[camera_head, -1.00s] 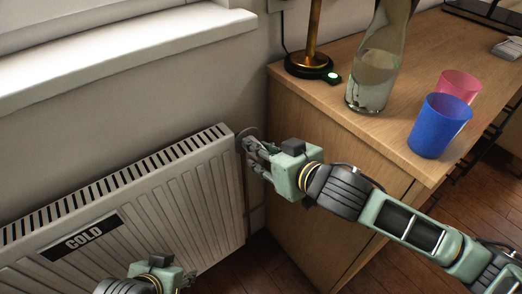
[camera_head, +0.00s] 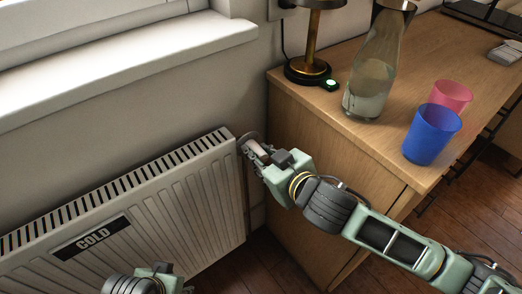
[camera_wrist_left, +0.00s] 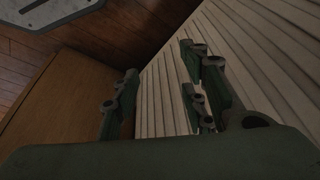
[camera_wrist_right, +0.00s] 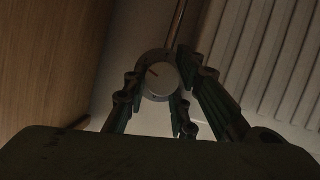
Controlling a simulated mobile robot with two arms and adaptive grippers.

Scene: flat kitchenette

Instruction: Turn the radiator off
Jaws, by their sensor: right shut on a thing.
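The white ribbed radiator (camera_head: 190,205) stands against the wall under the sill, with a black label (camera_head: 92,238) reading COLD on its front. My right gripper (camera_head: 254,150) is at the radiator's right end, shut on the round valve knob (camera_wrist_right: 160,78). In the right wrist view the pale knob lies between the fingertips, with a short dark reddish mark on its face and a pipe beyond it. My left gripper (camera_wrist_left: 160,95) is open and empty in front of the radiator, its fingers apart. In the head view only its wrist part shows at the bottom edge.
A wooden cabinet (camera_head: 320,180) stands close beside the knob. On it are a lamp (camera_head: 308,66), a glass bottle (camera_head: 370,85), a blue cup (camera_head: 430,135) and a pink cup (camera_head: 452,95). The window sill (camera_head: 130,65) overhangs above the radiator.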

